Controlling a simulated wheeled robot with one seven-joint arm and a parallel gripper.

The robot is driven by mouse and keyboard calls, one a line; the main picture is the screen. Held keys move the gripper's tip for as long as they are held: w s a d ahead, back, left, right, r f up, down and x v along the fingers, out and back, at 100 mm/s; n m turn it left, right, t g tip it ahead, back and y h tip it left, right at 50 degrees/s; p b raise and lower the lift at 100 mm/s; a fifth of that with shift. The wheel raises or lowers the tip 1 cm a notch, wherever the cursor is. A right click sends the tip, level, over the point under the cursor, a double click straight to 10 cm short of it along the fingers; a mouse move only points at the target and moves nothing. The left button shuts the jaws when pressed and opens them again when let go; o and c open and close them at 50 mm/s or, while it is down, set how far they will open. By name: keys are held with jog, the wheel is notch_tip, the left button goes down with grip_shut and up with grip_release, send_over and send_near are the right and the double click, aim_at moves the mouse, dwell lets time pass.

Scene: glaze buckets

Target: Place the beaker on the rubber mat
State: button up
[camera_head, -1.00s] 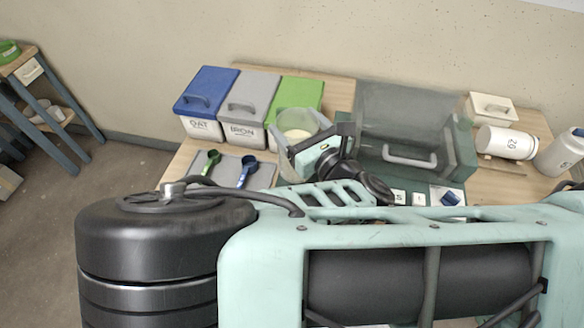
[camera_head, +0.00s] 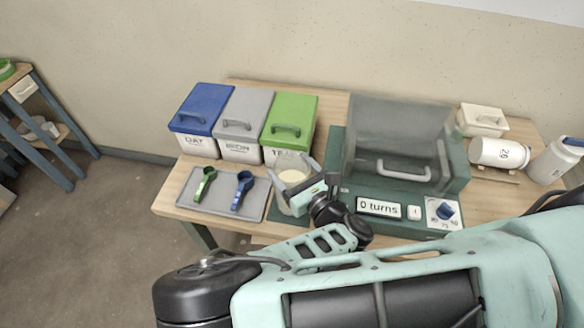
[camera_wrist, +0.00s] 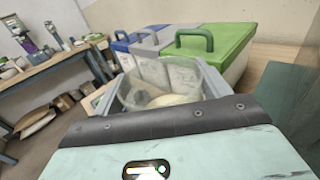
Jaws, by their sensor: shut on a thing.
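The clear beaker (camera_head: 289,172) holds a pale cream content. It is in front of the green-lidded bucket and left of the dark green machine. My gripper (camera_head: 296,180) is shut around its sides, and the beaker looks upright. In the wrist view the beaker (camera_wrist: 150,78) sits between the fingers, with its lower part hidden. A dark green flat patch, probably the rubber mat (camera_head: 283,223), shows at the table's front edge below the beaker. My arm covers part of it. I cannot tell whether the beaker touches it.
Blue (camera_head: 205,108), grey (camera_head: 247,108) and green (camera_head: 291,115) lidded buckets stand behind. A grey tray (camera_head: 222,207) with two scoops lies left. The machine (camera_head: 400,150) with a clear cover stands close right. White containers (camera_head: 500,153) are at far right.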

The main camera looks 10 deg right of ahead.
jog(key=o, duration=2.1)
jog(key=shift+f, duration=0.1)
jog(key=shift+c, duration=0.2)
jog(key=b+v, duration=0.3)
jog(key=v, duration=0.9)
